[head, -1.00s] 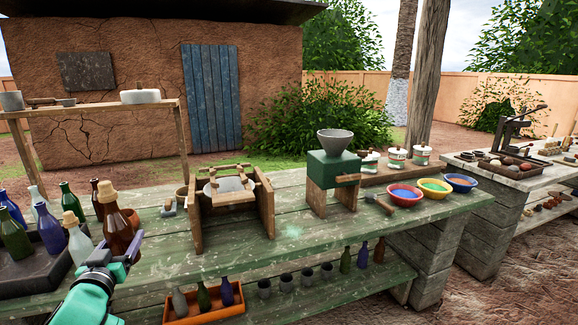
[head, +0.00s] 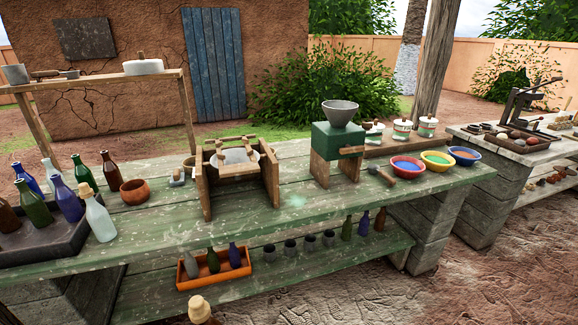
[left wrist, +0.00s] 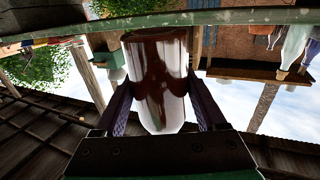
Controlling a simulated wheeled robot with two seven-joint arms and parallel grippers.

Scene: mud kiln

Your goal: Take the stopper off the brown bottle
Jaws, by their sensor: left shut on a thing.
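The brown bottle shows in the head view only as its neck and its tan stopper (head: 200,303), at the bottom edge, in front of the green workbench. The stopper sits in the bottle's mouth. In the left wrist view my left gripper (left wrist: 160,104) is shut around the glossy brown bottle (left wrist: 158,75), one finger on each side of its body. The stopper is hidden in that view. My left gripper is below the frame in the head view. My right gripper is in neither view.
A dark tray (head: 50,245) with several bottles stands at the workbench's left end. A clay bowl (head: 134,191) and a wooden frame (head: 206,185) stand behind. An orange crate (head: 214,278) is on the lower shelf.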

